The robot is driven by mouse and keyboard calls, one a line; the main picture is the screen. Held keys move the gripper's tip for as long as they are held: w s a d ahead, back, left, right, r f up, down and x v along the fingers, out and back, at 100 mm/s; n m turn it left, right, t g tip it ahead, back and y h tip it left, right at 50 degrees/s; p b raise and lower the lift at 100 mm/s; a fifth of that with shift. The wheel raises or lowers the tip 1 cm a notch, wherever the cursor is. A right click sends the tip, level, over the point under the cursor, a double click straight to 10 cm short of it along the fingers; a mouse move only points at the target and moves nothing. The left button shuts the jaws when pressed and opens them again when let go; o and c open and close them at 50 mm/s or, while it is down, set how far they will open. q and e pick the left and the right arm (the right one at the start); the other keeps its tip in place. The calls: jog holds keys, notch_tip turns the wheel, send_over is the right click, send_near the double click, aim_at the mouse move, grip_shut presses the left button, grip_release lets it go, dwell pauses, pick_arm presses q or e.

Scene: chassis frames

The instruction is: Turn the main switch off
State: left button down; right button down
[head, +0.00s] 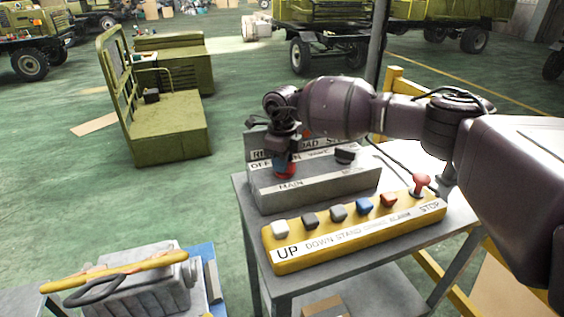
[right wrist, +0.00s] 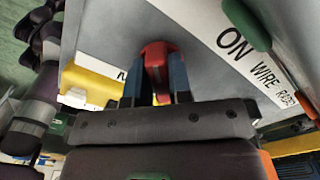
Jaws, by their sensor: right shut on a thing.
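The main switch is a red knob (head: 286,172) on a grey box (head: 325,190), above the label MAIN. In the head view my right gripper (head: 284,160) reaches down onto it from above and covers part of it. In the right wrist view the red knob (right wrist: 155,58) sits between the two blue fingers of my right gripper (right wrist: 157,76), which is shut on it. An ON label (right wrist: 234,43) shows to the right of the knob there. The OFF label (head: 262,165) is partly visible in the head view. The knob's exact setting is hard to tell. My left gripper is out of view.
A yellow button panel (head: 350,238) with several coloured buttons and a red stop knob (head: 421,183) lies in front of the grey box on the grey table (head: 400,255). A dark knob (head: 345,155) is right of the main switch.

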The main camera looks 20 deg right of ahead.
jog(key=c, duration=1.2)
grip_release()
jog(key=shift+o, duration=0.8)
notch_tip(320, 180, up, 10)
jog(key=shift+f, duration=0.15)
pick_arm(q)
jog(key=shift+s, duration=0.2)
pick_arm(e)
jog(key=shift+r, duration=0.6)
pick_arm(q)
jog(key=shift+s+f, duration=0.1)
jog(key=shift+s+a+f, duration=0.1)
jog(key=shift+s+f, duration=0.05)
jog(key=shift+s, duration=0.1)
